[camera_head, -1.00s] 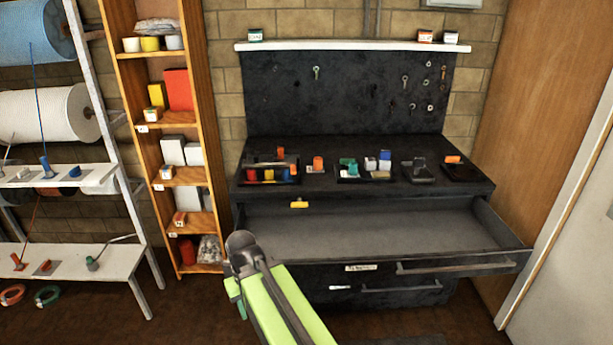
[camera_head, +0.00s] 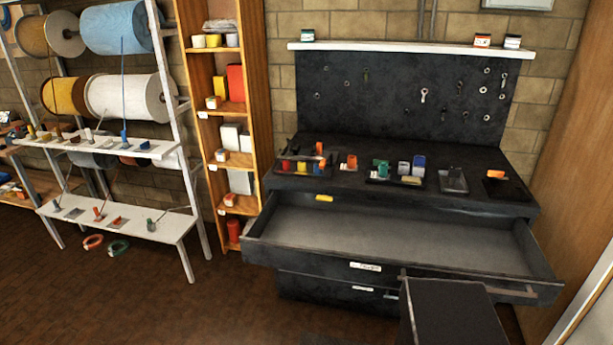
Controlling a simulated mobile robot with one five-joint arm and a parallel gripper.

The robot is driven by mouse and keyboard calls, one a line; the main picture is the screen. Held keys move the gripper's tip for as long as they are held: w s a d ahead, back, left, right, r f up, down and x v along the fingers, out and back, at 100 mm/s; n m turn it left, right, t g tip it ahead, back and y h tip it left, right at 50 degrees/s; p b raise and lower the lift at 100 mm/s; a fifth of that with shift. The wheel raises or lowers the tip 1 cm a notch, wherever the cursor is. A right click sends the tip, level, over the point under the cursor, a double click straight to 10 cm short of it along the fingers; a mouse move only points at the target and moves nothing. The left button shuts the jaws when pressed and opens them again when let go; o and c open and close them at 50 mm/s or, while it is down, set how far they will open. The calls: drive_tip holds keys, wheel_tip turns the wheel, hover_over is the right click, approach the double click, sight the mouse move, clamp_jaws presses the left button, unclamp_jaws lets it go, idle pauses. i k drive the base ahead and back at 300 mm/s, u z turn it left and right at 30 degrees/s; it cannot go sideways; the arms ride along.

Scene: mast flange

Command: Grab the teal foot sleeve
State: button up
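A small teal-green piece (camera_head: 382,168) stands on the black workbench in a shallow dark tray, among white, blue and yellowish pieces. Another small green-teal piece (camera_head: 151,225) stands on the lower white shelf of the spool rack at left. Both are too small to tell which is the foot sleeve. My gripper is not in view.
A dark block (camera_head: 450,312) fills the lower right foreground. A wooden shelf (camera_head: 255,110) stands left of the bench.

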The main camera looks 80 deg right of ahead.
sight(382, 174)
drive_tip(key=u, duration=0.55)
drive_tip(key=k, duration=2.05)
drive_tip(key=z, duration=1.55)
drive_tip(key=i, duration=1.7)
drive_tip(key=u, duration=0.05)
